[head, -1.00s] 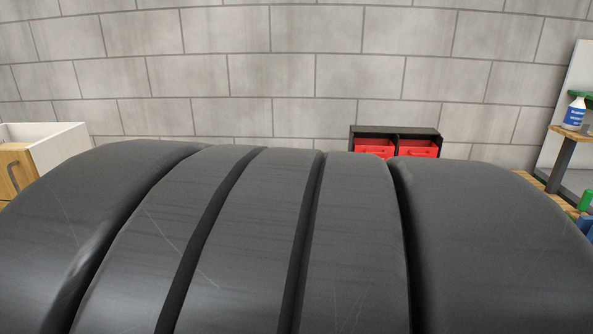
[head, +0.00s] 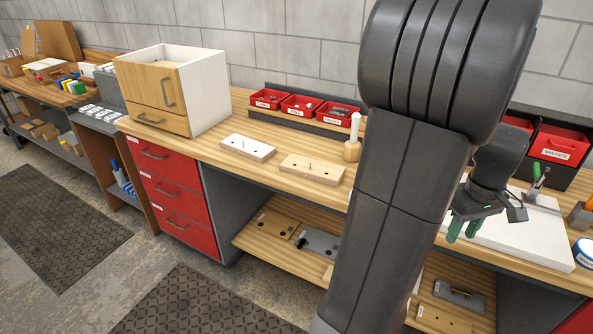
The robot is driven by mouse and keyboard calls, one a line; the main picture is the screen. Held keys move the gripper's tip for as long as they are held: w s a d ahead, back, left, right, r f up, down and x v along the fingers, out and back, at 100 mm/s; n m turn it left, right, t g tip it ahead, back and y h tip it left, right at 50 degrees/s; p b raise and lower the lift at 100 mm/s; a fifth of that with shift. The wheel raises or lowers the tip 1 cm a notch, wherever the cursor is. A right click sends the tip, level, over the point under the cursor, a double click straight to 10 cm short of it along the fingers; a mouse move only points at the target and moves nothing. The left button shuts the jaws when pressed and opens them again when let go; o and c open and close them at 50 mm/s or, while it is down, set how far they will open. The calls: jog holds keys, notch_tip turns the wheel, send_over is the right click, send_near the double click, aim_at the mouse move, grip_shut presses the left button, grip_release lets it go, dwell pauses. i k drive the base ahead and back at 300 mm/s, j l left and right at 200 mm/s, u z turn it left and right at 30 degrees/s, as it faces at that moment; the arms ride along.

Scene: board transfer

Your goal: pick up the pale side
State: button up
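A pale, whitish board with dark holes (head: 248,148) lies flat on the wooden bench top, left of centre in the head view. A tan wooden board with holes and a small upright pin (head: 313,168) lies just right of it. I cannot tell for sure which piece the task calls the pale side; the whitish board is the palest of the two. My gripper (head: 464,229), with green fingers, hangs at the right in front of a large white panel (head: 525,228), well away from both boards. Its fingers look apart with nothing between them.
A white and wooden drawer box (head: 200,92) stands at the bench's left. Red bins (head: 302,108) line the back. A wooden holder with a white cylinder (head: 352,150) stands right of the boards. My arm hides part of the bench. Lower shelves (head: 285,230) hold more parts.

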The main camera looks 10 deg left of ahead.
aim_at(331, 174)
jog(key=i+u, duration=0.1)
jog(key=u, duration=0.7)
jog(key=i+l+u, duration=0.1)
jog(key=u, duration=0.35)
jog(key=i+l+u, duration=0.1)
jog(key=u, duration=0.3)
jog(key=i+l, duration=0.15)
jog(key=l, duration=0.15)
jog(key=i+l, duration=0.15)
jog(key=l, duration=0.15)
jog(key=i+l, duration=0.15)
jog(key=l, duration=0.15)
jog(key=u, duration=0.05)
